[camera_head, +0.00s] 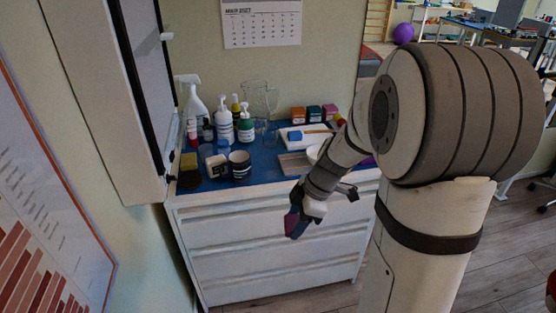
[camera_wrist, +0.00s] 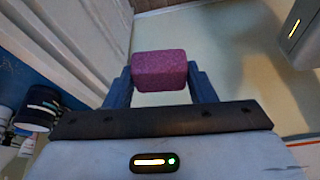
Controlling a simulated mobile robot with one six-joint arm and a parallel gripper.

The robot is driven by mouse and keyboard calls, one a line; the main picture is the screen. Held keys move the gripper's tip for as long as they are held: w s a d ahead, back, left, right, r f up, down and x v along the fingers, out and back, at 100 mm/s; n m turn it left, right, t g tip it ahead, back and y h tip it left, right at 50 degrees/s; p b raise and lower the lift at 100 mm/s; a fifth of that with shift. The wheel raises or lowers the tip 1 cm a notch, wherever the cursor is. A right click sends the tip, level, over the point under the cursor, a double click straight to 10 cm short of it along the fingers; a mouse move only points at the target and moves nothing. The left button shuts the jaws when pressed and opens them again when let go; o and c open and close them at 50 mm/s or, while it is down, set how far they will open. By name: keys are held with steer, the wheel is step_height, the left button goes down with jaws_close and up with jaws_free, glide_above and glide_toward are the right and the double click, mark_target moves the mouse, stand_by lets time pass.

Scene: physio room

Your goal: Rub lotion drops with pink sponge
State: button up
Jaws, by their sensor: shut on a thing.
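My gripper (camera_wrist: 160,90) is shut on the pink sponge (camera_wrist: 160,68), which sits between its two blue fingers in the wrist view. In the head view my gripper (camera_head: 296,217) hangs in front of the white drawer cabinet (camera_head: 270,245), below the level of its blue top (camera_head: 258,170). Something purple-pink shows at the gripper there, too small to tell its shape. I cannot make out any lotion drops in either view.
A white wall cabinet (camera_head: 110,90) juts out at left. Open floor (camera_head: 505,240) lies at right.

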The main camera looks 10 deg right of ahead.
steer(key=shift+d+f+m+t, duration=0.15)
steer(key=shift+f+m+t, duration=0.15)
steer(key=shift+f+m, duration=0.3)
steer(key=w+a+f+m+t+h, duration=0.1)
steer(key=w+f+m+t+h, duration=0.2)
steer(key=w+f+m, duration=0.6)
steer(key=w+m+h, duration=0.1)
steer(key=w+m, duration=0.1)
steer(key=m, duration=0.4)
steer(key=shift+w+f, duration=0.15)
